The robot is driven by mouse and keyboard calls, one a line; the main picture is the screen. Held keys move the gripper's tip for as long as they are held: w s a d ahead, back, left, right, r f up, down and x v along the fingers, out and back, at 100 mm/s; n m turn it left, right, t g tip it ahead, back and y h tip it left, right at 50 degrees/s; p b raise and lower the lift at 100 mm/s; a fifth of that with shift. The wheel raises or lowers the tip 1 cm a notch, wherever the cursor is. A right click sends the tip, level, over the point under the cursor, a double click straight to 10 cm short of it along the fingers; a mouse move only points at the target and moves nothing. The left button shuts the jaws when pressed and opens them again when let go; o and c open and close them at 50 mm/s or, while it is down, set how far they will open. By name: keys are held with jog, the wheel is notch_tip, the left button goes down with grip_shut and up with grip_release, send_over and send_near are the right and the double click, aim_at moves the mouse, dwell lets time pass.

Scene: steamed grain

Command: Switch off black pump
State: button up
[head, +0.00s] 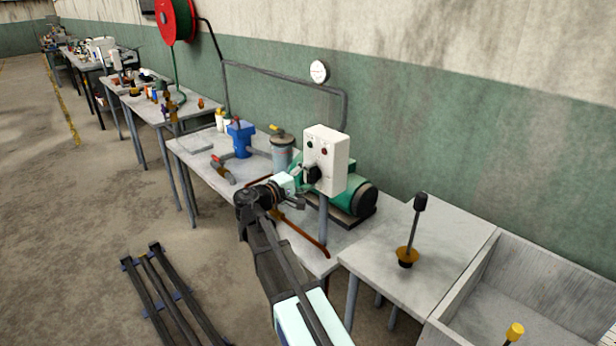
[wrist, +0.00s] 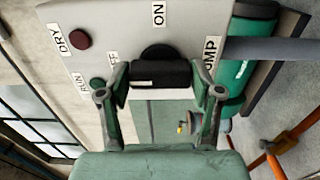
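A white control box (head: 326,158) stands on a post, with a black rotary knob (head: 313,174) on its front. The wrist view shows the knob (wrist: 160,73) close up, its bar level in the picture. An ON label is above it, a partly hidden label ending in FF is at its left, and a partly hidden PUMP label is at its right. My gripper (head: 300,187) is in front of the box. Its fingers (wrist: 160,85) are spread, one at each end of the knob; I cannot tell whether they touch it. The green pump (head: 352,194) sits behind the box.
The box also has a dark red DRY lamp (wrist: 80,39) and a green RUN lamp (wrist: 97,85). A blue valve body (head: 240,140) and a grey canister (head: 282,153) stand left on the bench. A black-handled lever (head: 416,230) stands on the bench at right.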

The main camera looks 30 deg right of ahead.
jog(key=shift+o, duration=1)
jog(key=v, duration=1.2)
